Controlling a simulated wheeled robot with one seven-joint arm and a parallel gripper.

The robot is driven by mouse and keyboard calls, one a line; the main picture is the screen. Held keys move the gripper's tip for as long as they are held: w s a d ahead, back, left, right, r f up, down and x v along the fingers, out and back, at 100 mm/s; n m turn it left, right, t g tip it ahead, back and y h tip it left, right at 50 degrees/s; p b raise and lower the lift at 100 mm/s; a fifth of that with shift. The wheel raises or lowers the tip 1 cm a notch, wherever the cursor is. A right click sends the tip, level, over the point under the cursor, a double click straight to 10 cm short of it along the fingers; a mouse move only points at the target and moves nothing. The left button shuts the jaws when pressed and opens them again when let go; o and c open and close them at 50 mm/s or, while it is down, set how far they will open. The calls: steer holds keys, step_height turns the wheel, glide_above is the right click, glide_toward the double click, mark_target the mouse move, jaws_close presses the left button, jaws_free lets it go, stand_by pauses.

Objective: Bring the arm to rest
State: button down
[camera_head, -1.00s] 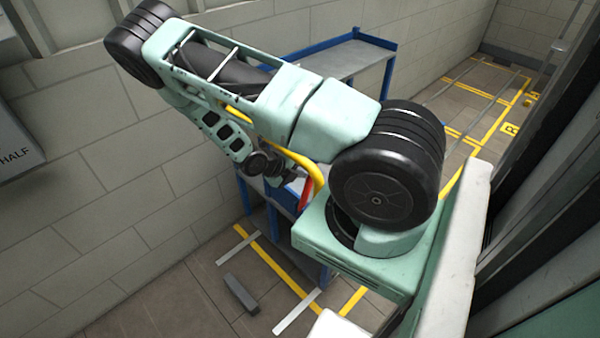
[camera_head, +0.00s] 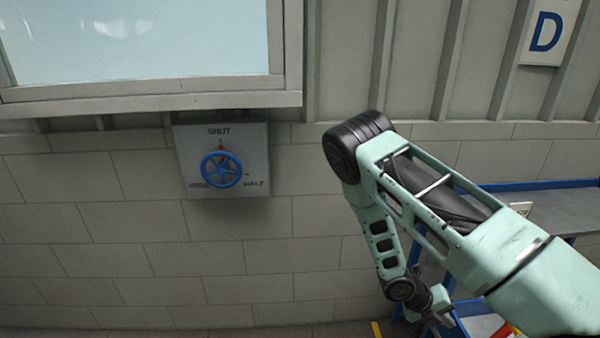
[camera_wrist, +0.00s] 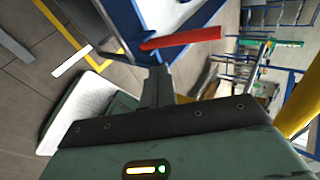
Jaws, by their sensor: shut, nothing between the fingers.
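My arm is folded at the right of the head view, its elbow high and its forearm hanging down. My gripper (camera_head: 436,318) is at the lower end of the forearm, in front of the blue-framed shelf unit. In the wrist view my gripper (camera_wrist: 158,88) points forward with its fingers together and nothing held. The fingertips are small and partly dark in the head view.
A blue handwheel (camera_head: 221,170) on a grey plate marked SHUT and HALF is on the block wall at left, below a window (camera_head: 140,45). A blue-edged shelf unit (camera_head: 540,205) stands at right, behind my arm. A red bar (camera_wrist: 182,39) shows in the wrist view.

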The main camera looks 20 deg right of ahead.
steer(key=w+a+r+m+t+y+b, duration=0.15)
steer(key=a+r+m, duration=0.25)
steer(key=a, duration=0.4)
steer(key=w+a+r+m+y+b, duration=0.1)
steer(key=a+r+m+y, duration=0.1)
steer(key=a+r+m, duration=0.4)
steer(key=w+a+r+m+t+y+b, duration=0.1)
steer(key=a+r+m, duration=0.2)
steer(key=a, duration=0.6)
steer(key=s+a+r+m+t+y+b, duration=0.2)
steer(key=s+a+r+m+y+b, duration=0.1)
steer(key=s+a+r+m, duration=0.6)
steer(key=s+a+r+y, duration=0.1)
steer(key=s+a+r, duration=0.2)
steer(key=a+r, duration=0.1)
steer(key=shift+s+a+r+m+y, duration=0.2)
steer(key=shift+s+a+m+y, duration=0.1)
steer(key=shift+s+m+y, duration=0.1)
